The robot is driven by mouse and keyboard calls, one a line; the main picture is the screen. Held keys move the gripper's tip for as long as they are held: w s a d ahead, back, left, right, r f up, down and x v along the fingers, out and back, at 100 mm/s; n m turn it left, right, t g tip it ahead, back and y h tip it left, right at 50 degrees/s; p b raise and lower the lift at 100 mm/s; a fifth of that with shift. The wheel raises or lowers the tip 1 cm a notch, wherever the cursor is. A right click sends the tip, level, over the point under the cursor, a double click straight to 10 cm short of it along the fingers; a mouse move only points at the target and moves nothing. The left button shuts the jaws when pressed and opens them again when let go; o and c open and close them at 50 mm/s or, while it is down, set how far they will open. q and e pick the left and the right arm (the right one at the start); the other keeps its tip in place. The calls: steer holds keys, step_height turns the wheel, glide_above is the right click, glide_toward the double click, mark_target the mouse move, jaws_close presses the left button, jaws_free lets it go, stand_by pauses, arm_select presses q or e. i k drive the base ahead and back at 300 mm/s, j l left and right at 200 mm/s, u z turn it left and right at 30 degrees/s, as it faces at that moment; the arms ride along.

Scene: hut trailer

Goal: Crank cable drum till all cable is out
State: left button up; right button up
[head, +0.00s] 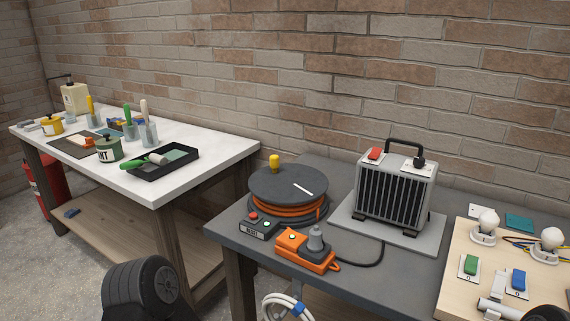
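The cable drum (287,183) stands on the grey table, with a dark round top disc. Orange cable (290,211) shows wound beneath the disc; how much is on it cannot be told. A yellow crank knob (274,162) stands upright at the disc's far edge. A short white mark (303,188) lies on the disc, right of its middle. A small box (258,226) with a red and a green button sits at the drum's front left. An orange socket block (304,255) with a grey plug (315,241) in it lies in front.
A ribbed heater (395,190) stands right of the drum. A dark cable (368,258) runs near it. A wooden board (457,255) with lamps and switches is at right. A white bench (210,150) with paint tools stands left. A brick wall closes the back.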

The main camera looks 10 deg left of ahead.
mark_target(285, 192)
steer(key=i+j+z, duration=0.25)
steer(key=j, duration=0.7)
steer(key=i+j+z, duration=0.2)
steer(key=j, duration=0.8)
steer(key=j+z, duration=0.25)
steer(key=j, duration=0.75)
steer(key=i+j+u, duration=0.1)
steer(key=u, duration=0.25)
steer(key=i+j+u, duration=0.1)
steer(key=u, duration=0.25)
steer(key=i+j, duration=0.05)
